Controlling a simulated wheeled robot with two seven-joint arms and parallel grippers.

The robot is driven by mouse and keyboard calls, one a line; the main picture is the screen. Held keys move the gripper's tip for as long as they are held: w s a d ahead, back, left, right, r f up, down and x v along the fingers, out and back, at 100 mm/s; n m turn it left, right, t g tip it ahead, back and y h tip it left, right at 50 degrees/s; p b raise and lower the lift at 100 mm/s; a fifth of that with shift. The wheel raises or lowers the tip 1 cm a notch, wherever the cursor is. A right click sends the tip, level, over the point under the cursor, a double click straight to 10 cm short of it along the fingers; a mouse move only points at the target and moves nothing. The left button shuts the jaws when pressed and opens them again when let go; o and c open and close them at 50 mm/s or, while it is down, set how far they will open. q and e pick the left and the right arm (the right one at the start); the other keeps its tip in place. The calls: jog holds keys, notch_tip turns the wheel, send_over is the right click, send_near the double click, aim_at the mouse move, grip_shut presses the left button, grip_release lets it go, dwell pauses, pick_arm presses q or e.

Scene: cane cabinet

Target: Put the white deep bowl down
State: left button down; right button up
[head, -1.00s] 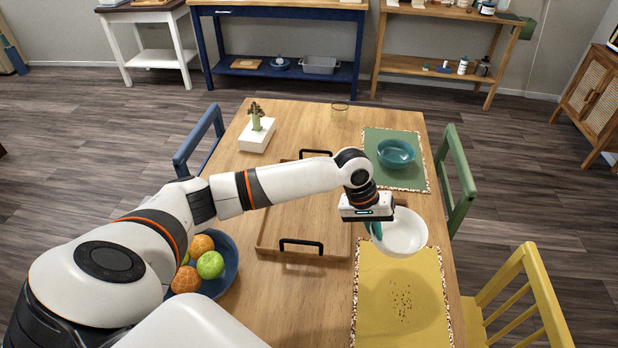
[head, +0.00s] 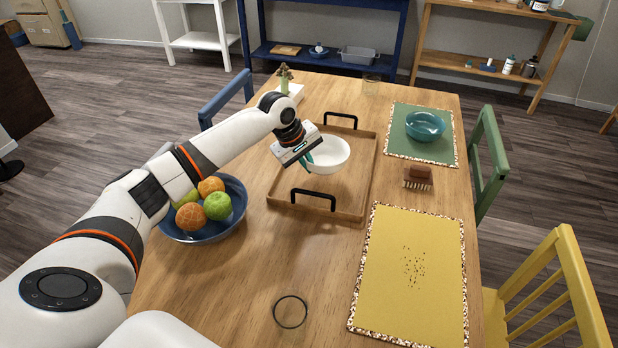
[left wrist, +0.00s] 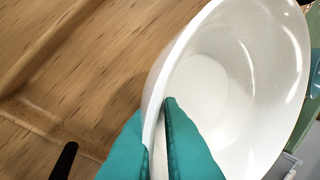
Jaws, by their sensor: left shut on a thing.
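The white deep bowl (head: 329,155) is over the wooden tray with black handles (head: 345,213) in the head view. My left gripper (head: 308,160) is shut on the bowl's left rim. In the left wrist view the teal fingertips (left wrist: 160,150) pinch the rim, one inside and one outside, and the bowl's inside (left wrist: 235,80) is empty. The bowl looks held above the tray floor, but the exact gap cannot be told. My right gripper is not in view.
A blue bowl of fruit (head: 238,192) stands left of the tray. A brush (head: 418,177) lies right of it. A yellow placemat with crumbs (head: 400,290) is at the front right. A teal bowl (head: 425,125) sits on a green placemat (head: 448,152). A dark ring (head: 290,311) lies in front.

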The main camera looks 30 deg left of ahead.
aim_at(313, 186)
pick_arm(q)
jog(key=shift+f, duration=2.45)
jog(key=shift+d+f, duration=0.1)
jog(key=c, duration=1.9)
grip_release()
jog(key=v, duration=1.2)
jog(key=shift+s+p, duration=0.1)
jog(key=shift+p, duration=0.2)
